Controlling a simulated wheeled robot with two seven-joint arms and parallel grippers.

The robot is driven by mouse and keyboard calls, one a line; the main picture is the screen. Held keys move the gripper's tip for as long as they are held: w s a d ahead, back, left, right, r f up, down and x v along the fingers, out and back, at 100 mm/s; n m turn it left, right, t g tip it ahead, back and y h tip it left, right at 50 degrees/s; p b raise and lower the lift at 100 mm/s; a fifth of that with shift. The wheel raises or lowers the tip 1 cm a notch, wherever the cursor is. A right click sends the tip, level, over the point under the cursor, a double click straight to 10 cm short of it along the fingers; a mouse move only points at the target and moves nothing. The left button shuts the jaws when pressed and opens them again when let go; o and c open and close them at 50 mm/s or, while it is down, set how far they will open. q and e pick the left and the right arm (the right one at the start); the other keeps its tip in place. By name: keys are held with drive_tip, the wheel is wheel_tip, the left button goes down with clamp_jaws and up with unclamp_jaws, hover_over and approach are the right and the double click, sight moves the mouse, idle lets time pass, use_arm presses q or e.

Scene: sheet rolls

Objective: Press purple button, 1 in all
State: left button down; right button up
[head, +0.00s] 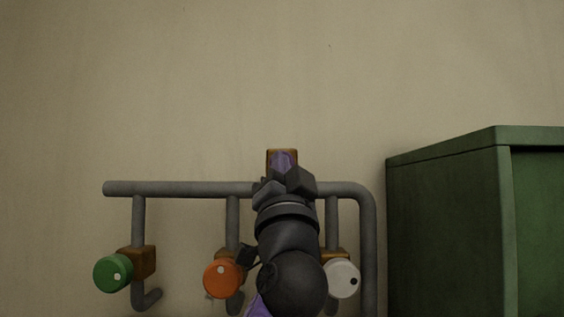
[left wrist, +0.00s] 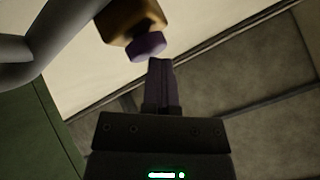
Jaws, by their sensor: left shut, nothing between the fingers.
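The purple button (head: 283,160) sits on a brown block above the grey pipe in the head view, partly hidden behind my left gripper (head: 284,180). In the left wrist view the purple button (left wrist: 147,46) is a faceted cap on the brown block (left wrist: 128,20). My left gripper (left wrist: 160,64) is shut and empty, and its fingertips are very close to the button's edge. I cannot tell whether they touch it. My right gripper is not in view.
A grey pipe frame (head: 180,188) runs along the wall. It carries a green knob (head: 112,273), an orange knob (head: 221,279) and a white knob (head: 343,279). A green cabinet (head: 447,225) stands at the right. The wall above is clear.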

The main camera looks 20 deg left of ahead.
use_arm(q)
drive_tip(key=shift+s+d+b, duration=0.2)
drive_tip(key=shift+s+b, duration=0.1)
drive_tip(key=shift+s, duration=0.5)
drive_tip(key=s, duration=0.1)
drive_tip(key=s+d+b, duration=0.1)
drive_tip(key=s, duration=0.2)
drive_tip(key=shift+s+d, duration=0.25)
drive_tip(key=shift+s, duration=0.15)
idle(0.3)
